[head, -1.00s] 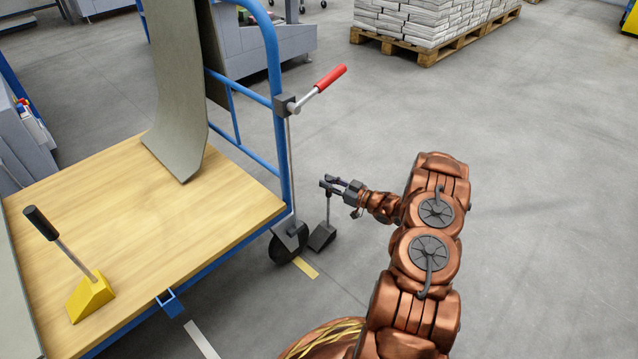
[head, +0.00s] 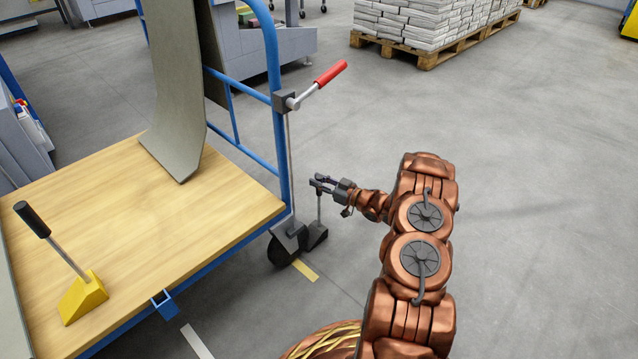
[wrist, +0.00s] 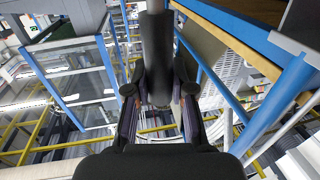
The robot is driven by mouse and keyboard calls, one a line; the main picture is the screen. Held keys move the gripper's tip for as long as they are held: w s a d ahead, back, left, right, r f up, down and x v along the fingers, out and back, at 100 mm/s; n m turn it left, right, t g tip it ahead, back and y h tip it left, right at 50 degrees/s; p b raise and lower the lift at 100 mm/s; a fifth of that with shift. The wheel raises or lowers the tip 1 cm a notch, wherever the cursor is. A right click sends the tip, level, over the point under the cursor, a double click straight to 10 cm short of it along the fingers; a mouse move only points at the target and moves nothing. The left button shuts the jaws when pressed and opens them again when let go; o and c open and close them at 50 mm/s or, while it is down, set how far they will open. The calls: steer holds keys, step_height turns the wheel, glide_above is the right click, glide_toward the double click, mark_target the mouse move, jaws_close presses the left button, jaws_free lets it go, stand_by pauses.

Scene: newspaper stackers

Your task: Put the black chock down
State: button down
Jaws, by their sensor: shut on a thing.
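The black chock (head: 317,235) is a dark wedge with an upright rod, and it is beside the cart's black wheel (head: 282,250) in the head view. My gripper (head: 322,184) is shut on the top of its rod. In the wrist view a dark handle (wrist: 157,60) stands between the two fingers. The wedge looks very close to the wheel; I cannot tell if it touches it or the floor. A yellow chock (head: 83,297) with a black-topped rod rests on the cart's wooden deck (head: 150,225).
The cart has a blue tube frame (head: 278,120) and a red-handled lever (head: 330,74) above the wheel. A yellow floor mark (head: 305,270) lies by the wheel. A pallet (head: 430,55) of newspapers stands at the back. The floor to the right is clear.

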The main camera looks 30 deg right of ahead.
steer(key=c, duration=1)
jaws_free()
